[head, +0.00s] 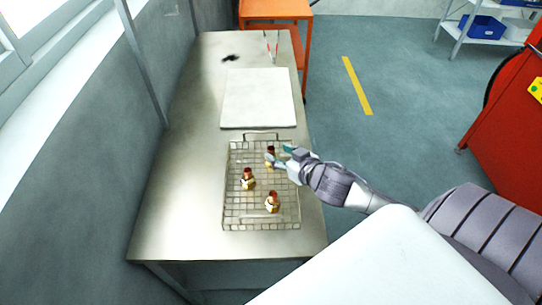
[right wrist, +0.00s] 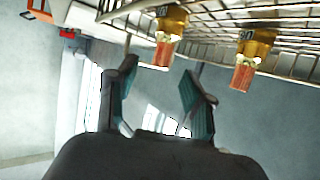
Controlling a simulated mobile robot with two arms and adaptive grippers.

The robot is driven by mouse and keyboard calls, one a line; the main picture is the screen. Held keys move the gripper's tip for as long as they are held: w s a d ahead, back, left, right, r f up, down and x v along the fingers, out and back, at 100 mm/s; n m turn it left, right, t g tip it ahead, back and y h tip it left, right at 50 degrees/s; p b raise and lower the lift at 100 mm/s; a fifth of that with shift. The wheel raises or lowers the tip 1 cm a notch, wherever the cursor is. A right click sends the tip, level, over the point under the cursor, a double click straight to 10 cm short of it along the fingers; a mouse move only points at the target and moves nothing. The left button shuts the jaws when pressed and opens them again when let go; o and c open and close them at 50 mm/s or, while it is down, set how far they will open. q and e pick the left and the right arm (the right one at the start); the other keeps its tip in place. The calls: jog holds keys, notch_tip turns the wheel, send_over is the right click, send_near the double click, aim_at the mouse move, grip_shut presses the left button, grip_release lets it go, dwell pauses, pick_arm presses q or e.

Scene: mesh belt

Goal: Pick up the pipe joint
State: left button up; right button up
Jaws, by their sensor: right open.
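Three pipe joints with brass bodies and reddish copper ends stand in a wire mesh basket (head: 235,215). One pipe joint (head: 248,181) is at the left, one (head: 272,203) is nearer the front, and one (head: 270,151) is at the back. My right gripper (head: 279,155) is open at the back joint, its fingers partly covering it. In the right wrist view two joints show upside down: one (right wrist: 170,28) just beyond the open fingertips (right wrist: 159,68), another (right wrist: 252,52) to the right. I cannot tell whether the fingers touch a joint. My left gripper is not in view.
The basket stands on a steel table (head: 180,190). A white board (head: 258,98) lies behind it, with a small dark item (head: 231,58) farther back. An orange stand (head: 275,10) is behind the table, and a red cabinet (head: 510,130) is at the right. The table left of the basket is clear.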

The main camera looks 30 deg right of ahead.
aim_at(272, 149)
jog(key=x, duration=0.2)
jog(key=p+x, duration=0.1)
jog(key=shift+w, duration=0.45)
jog(key=shift+w+f, duration=0.3)
jog(key=shift+w, duration=0.1)
jog(key=shift+s, duration=0.1)
jog(key=shift+r, duration=0.1)
grip_shut()
